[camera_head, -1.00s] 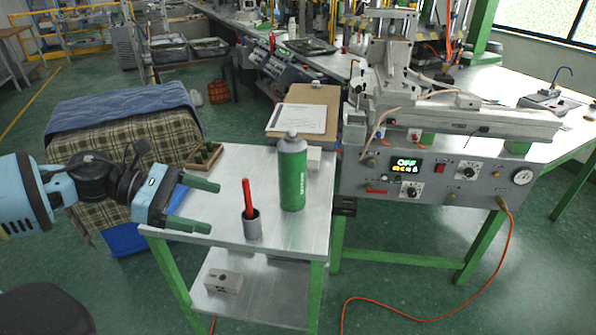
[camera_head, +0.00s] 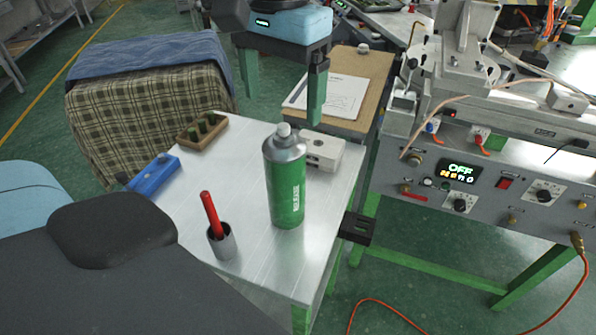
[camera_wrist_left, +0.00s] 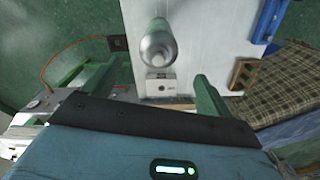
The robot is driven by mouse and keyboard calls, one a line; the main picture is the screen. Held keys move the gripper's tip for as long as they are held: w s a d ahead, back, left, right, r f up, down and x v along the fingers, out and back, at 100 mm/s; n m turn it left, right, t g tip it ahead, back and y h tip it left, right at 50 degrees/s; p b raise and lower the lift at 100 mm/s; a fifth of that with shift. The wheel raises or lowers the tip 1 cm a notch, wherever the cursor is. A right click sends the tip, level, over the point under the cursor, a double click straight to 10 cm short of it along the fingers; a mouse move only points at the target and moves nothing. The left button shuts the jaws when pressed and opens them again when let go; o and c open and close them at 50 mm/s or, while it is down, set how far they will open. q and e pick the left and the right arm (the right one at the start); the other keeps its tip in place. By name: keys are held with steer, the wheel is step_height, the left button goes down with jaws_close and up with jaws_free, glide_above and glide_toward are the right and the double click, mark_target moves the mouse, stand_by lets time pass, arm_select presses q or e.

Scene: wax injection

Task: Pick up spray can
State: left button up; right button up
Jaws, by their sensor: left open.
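The spray can (camera_head: 287,185) is green with a grey shoulder and a pale cap. It stands upright on the metal table, towards its right side. My left gripper (camera_head: 283,110) is open and empty above the table's far side, behind the can, fingers pointing down in the head view. In the left wrist view the can (camera_wrist_left: 157,40) is seen from above, beyond the fingertips and laterally between the two fingers (camera_wrist_left: 152,74). It looks apart from both fingers. My right gripper is not in view.
A grey cup (camera_head: 222,243) holding a red-handled tool stands left of the can. A white block (camera_head: 322,152) sits behind the can. A wooden tray (camera_head: 203,133) and a blue object (camera_head: 154,176) lie at the table's left. The injection machine (camera_head: 480,185) stands right.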

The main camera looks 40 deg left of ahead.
mark_target(283, 126)
arm_select(q)
steer(key=shift+s+f, duration=0.25)
steer(key=shift+s, duration=0.05)
steer(key=shift+f, duration=0.85)
steer(key=shift+w+d+f+p, duration=0.15)
steer(key=shift+f+p, duration=0.3)
steer(key=shift+f, duration=1.75)
steer(key=shift+w+f, duration=0.1)
steer(key=shift+f, duration=0.45)
steer(key=c, duration=1.7)
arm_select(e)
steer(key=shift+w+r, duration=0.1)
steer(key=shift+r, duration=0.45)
arm_select(q)
steer(key=shift+r, duration=0.1)
